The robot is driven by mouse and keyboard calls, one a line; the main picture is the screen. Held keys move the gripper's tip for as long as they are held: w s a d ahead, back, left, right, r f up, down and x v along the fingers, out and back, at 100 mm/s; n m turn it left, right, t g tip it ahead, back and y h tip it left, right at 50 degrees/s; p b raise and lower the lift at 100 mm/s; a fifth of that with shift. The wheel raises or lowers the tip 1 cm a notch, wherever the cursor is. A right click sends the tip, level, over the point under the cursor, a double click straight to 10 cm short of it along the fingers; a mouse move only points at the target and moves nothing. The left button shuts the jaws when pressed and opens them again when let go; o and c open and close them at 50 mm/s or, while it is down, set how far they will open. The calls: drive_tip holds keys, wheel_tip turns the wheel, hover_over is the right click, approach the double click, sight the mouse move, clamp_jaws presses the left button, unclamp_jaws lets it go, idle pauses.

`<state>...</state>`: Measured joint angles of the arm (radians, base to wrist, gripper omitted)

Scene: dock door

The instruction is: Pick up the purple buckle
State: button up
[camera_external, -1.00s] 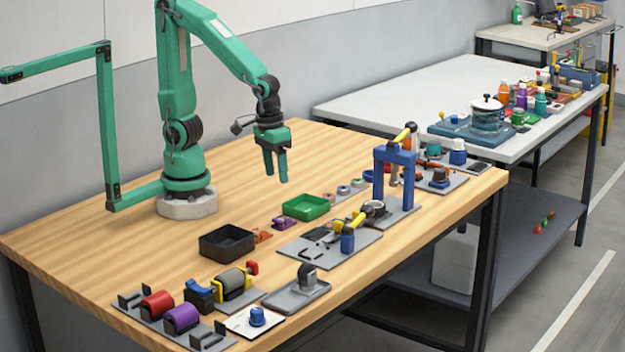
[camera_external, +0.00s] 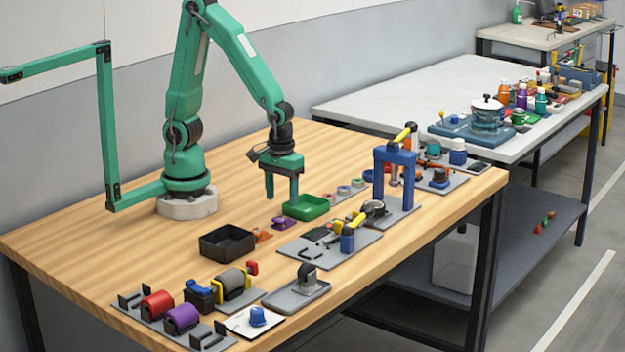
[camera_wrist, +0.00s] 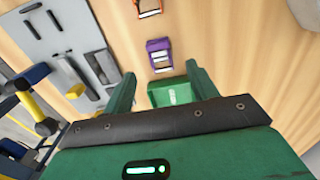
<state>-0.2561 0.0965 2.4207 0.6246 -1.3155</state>
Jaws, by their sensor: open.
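The purple buckle (camera_external: 284,223) lies on the wooden table, just left of the green tray (camera_external: 306,208) in the outside view. In the wrist view the purple buckle (camera_wrist: 160,56) shows just beyond the fingertips, between their lines. My gripper (camera_external: 282,197) is open and empty, with fingers pointing down above the table, just behind the buckle. In the wrist view my gripper (camera_wrist: 160,70) has its two fingers wide apart, and the green tray (camera_wrist: 172,93) shows partly between them. The buckle is not touched.
An orange buckle (camera_external: 263,236) lies near the purple one, beside a black bin (camera_external: 227,243). A grey tool board (camera_external: 330,246) lies in front and a blue press frame (camera_external: 393,180) stands to the right. The table's left side is clear.

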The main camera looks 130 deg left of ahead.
sight(283, 217)
drive_tip(key=shift+f, duration=0.3)
drive_tip(key=shift+f, duration=2.5)
drive_tip(key=c, duration=1.2)
drive_tip(key=shift+r, duration=0.2)
drive_tip(key=shift+r, duration=2)
drive_tip(key=s+d+r, duration=0.3)
drive_tip(key=d+r, duration=0.3)
drive_tip(key=d, duration=0.5)
drive_tip(key=shift+r, duration=0.3)
